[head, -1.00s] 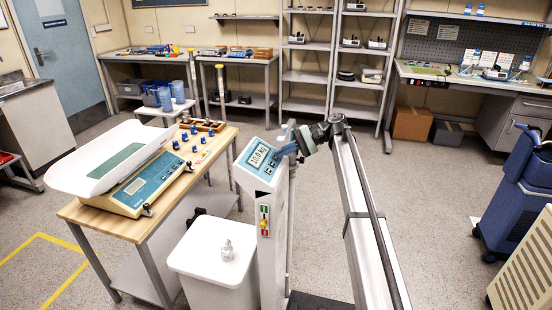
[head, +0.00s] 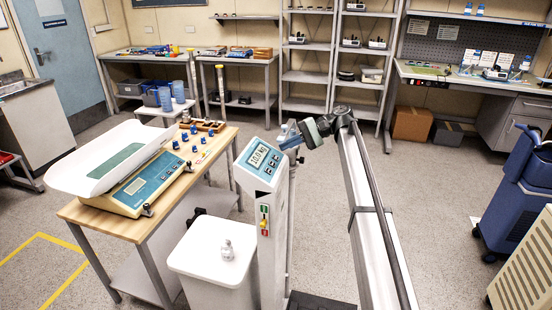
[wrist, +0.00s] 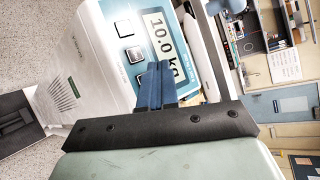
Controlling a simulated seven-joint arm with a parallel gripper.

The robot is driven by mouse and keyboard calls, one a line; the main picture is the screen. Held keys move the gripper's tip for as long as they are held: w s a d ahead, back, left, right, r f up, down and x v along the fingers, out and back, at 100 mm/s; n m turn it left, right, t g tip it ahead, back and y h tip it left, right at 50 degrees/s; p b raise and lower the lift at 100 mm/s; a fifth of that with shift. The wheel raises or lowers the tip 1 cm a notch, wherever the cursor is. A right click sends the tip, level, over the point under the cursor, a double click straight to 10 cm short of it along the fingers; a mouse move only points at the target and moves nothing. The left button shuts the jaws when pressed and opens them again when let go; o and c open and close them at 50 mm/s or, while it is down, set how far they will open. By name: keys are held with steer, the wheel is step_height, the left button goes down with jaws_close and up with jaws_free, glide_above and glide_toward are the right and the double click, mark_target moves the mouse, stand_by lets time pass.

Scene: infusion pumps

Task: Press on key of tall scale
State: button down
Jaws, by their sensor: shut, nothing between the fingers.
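The tall scale (head: 262,165) stands in the middle of the head view, with a tilted blue panel on top. Its lit display (head: 260,154) reads 10.0 kg, and the display also shows in the wrist view (wrist: 160,40). Several small keys sit beside the display; one key (wrist: 123,28) is plain in the wrist view, and another (wrist: 134,54) is below it. My gripper (head: 283,143) is just above and right of the panel. Its blue fingers (wrist: 158,68) are shut and empty, partly covering the panel's lower part. They look apart from the keys, though the wrist view leaves the gap unclear.
A baby scale (head: 135,180) rests on a wooden table (head: 85,208) at left, with several blue weights.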

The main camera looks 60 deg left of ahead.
steer(key=shift+w+d+r, duration=0.25)
steer(key=shift+r, duration=0.4)
steer(key=shift+w+d+r, duration=0.2)
steer(key=shift+r, duration=0.4)
